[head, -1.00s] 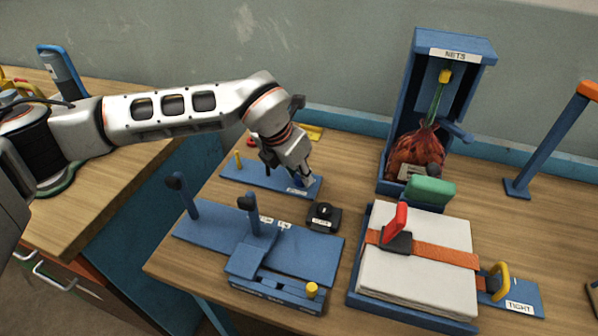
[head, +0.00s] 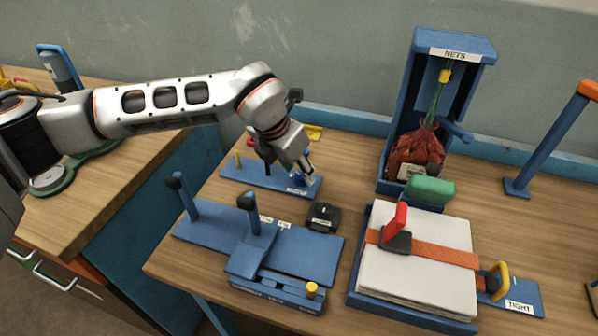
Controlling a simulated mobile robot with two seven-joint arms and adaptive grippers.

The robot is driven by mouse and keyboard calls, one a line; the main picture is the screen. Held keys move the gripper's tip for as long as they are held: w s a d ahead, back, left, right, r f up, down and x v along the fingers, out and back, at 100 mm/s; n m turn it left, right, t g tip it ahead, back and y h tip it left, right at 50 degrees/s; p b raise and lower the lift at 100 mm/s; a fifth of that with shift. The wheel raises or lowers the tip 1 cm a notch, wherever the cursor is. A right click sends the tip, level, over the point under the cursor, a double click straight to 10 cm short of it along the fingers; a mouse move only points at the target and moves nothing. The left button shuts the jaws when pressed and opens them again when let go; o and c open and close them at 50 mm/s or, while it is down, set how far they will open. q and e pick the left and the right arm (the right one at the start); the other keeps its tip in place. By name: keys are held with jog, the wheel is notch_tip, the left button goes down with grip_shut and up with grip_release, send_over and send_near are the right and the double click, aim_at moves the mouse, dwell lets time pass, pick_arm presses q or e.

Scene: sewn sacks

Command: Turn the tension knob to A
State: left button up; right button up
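My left gripper (head: 306,172) points down over the right end of a low blue base plate (head: 258,178) behind the lever fixture. A small blue knob (head: 298,181) shows at its fingertips, beside a white label too small to read. I cannot tell whether the fingers touch the knob or how far apart they are. A small black unit (head: 323,216) with a raised top and a small label stands just in front of the plate. I cannot read a letter A on either. My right gripper is out of view.
A blue fixture (head: 310,251) with black-tipped levers stands in front. On the right are a strapped stack of white sacks (head: 415,275), with a TIGHT label, and a blue NETS stand (head: 398,110) holding a red net bag (head: 415,148). Bare table lies between the plate and the stand.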

pick_arm(q)
jog(key=v, duration=1)
jog(key=shift+s+r, duration=0.1)
